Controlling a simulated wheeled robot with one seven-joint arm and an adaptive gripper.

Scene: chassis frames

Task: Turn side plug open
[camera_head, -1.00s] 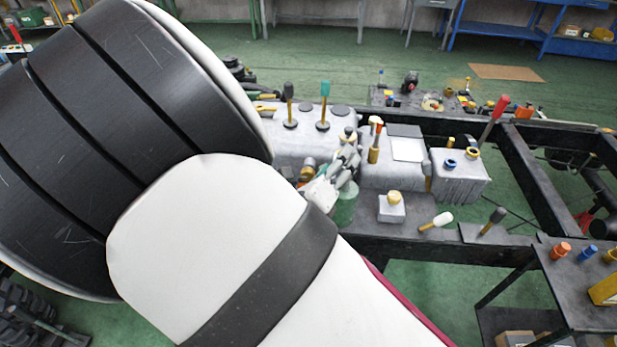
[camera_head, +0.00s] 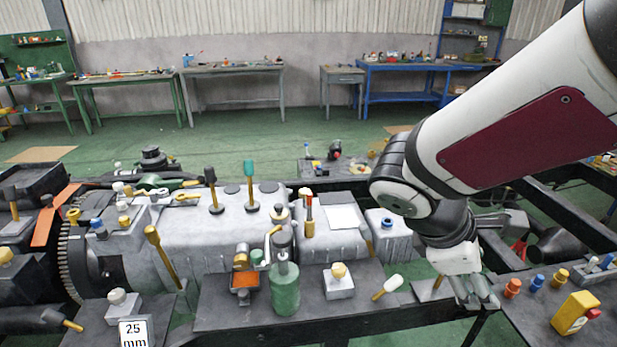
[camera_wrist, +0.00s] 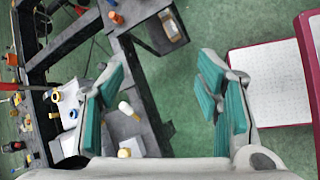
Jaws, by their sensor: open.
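On the near side of the long grey gearbox housing (camera_head: 180,245), a small brass fitting (camera_head: 240,261) looks like the side plug. Whether it is turned or loose, I cannot tell. An orange-topped dark box (camera_head: 245,279) sits just below it. A green bottle (camera_head: 285,292) with a grey top stands to its right on the dark ledge. My gripper (camera_head: 474,292) is well to the right of the plug, beside the frame's near edge, pointing down. In the wrist view, its teal-padded fingers (camera_wrist: 165,95) are wide apart with nothing between them. I cannot make out the plug there.
A white-handled tool (camera_head: 388,287) and a block with a yellow knob (camera_head: 339,283) lie on the ledge between plug and gripper. A side table to the right holds a yellow container (camera_head: 575,313) and coloured caps. Tall-handled tools stand on the housing.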

